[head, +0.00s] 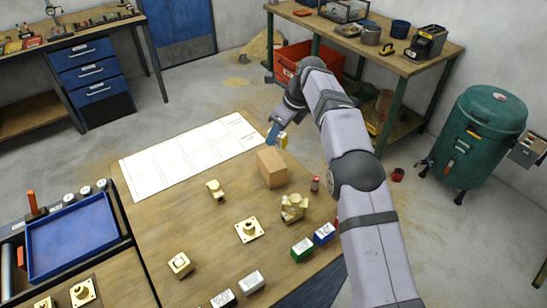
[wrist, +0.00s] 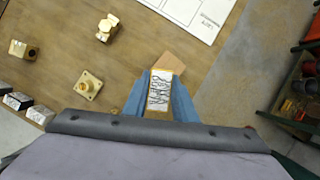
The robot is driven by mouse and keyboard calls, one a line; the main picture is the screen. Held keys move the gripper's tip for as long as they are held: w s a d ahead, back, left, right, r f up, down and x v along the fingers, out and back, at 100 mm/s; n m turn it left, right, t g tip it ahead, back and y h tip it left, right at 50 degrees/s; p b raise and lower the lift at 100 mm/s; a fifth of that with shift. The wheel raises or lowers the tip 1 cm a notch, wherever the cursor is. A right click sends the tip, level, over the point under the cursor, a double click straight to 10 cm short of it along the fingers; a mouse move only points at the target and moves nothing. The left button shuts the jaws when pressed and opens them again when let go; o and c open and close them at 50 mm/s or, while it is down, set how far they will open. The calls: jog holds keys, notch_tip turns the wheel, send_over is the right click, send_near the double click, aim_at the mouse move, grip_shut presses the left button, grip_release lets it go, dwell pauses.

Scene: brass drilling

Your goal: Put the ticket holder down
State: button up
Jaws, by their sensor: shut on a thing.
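My gripper (wrist: 160,95) is shut on a small yellow-edged block with a white, dark-scribbled face, which I take as the ticket holder (wrist: 159,91). In the head view the ticket holder (head: 283,141) shows beside the blue fingers of my gripper (head: 274,134), near the table's far edge. A plain tan wooden block (head: 271,168) stands on the table just nearer the camera. In the wrist view the wooden block (wrist: 171,62) is partly hidden behind the held piece. I cannot tell whether the two touch.
A white sheet with ruled boxes (head: 190,155) lies left of my gripper. Brass parts (head: 249,230) stand scattered on the wooden table (head: 200,225). Small labelled boxes, one green (head: 302,249) and one blue (head: 324,234), line the near right edge. A blue tray (head: 72,240) is at left.

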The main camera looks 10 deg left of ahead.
aim_at(286, 140)
jog(key=shift+f+p, duration=0.9)
jog(key=shift+f, duration=3.6)
jog(key=shift+f, duration=0.1)
jog(key=o, duration=1)
jog(key=shift+o, duration=0.2)
jog(key=b+v, duration=0.3)
jog(key=v, duration=0.9)
jog(key=shift+d, duration=0.1)
